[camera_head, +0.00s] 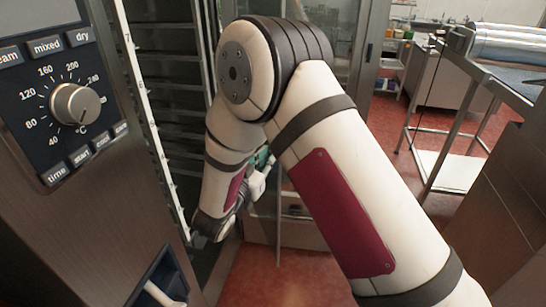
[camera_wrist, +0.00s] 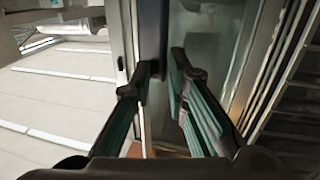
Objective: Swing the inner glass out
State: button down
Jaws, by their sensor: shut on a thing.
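The inner glass (camera_wrist: 207,50) is a tall, greyish pane beside a dark vertical edge strip (camera_wrist: 153,30) in the wrist view. My gripper (camera_wrist: 164,66) has its two green-sided fingers on either side of this edge and is shut on it; the exact contact is partly hidden by the fingertips. In the head view, a glass pane (camera_head: 326,45) in a metal frame stands behind my arm. My gripper (camera_head: 262,165) shows there only in part, low beside my forearm, and its fingertips are hidden.
The oven's control panel (camera_head: 75,100) with a round knob is close on the left. The dark oven opening with racks (camera_head: 165,80) lies beside it. A metal table (camera_head: 480,80) stands at the right. Red floor (camera_head: 290,275) shows below.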

jog(key=shift+w+a+r+y, duration=0.25)
jog(key=shift+w+a, duration=0.2)
jog(key=shift+w, duration=0.3)
jog(key=c, duration=1.6)
grip_release()
jog(key=shift+w+f, duration=0.2)
jog(key=shift+w, duration=0.05)
jog(key=shift+c, duration=0.2)
jog(key=shift+s, duration=0.15)
jog(key=shift+c, duration=0.4)
jog(key=v, duration=1.2)
jog(key=shift+s+d+f, duration=0.15)
jog(key=shift+s, duration=0.05)
